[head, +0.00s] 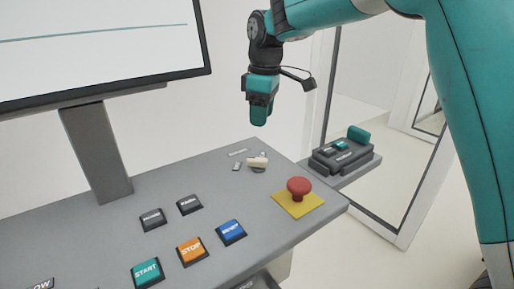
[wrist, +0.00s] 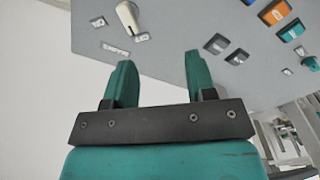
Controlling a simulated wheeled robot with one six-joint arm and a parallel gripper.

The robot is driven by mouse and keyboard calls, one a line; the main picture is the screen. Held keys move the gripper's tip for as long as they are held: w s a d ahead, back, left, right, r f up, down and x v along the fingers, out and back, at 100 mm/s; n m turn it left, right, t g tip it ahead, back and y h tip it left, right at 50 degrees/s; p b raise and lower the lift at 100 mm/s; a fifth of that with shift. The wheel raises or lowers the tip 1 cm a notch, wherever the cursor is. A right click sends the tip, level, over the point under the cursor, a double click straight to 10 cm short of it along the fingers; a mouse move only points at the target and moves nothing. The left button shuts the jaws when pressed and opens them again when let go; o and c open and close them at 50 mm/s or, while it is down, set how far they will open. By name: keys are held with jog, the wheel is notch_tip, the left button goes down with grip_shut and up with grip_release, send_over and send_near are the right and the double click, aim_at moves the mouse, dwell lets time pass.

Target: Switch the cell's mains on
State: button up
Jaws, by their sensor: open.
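The mains switch looks to be the cream rotary knob (head: 257,161) at the back right of the grey control panel (head: 225,185). In the wrist view the knob (wrist: 127,15) shows at the top, beyond the left finger. My gripper (head: 259,115) hangs pointing down above the panel's back edge, over the knob and apart from it. Its two green fingers (wrist: 158,80) are spread with nothing between them.
A red mushroom button (head: 299,188) on a yellow plate stands close right of the knob. START (head: 146,272), STOP (head: 191,250), a blue button (head: 231,232) and two dark buttons sit nearer. A monitor (head: 100,50) rises at left. A dark device (head: 343,152) sits beyond the panel's right edge.

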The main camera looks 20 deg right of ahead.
jog(key=n+p, duration=0.1)
send_over(259, 158)
jog(key=shift+h, duration=0.3)
notch_tip(259, 158, down, 18)
jog(key=p, duration=0.4)
jog(key=shift+s+r, duration=0.1)
jog(key=shift+s, duration=0.05)
jog(key=shift+c, duration=0.2)
jog(key=c, duration=0.9)
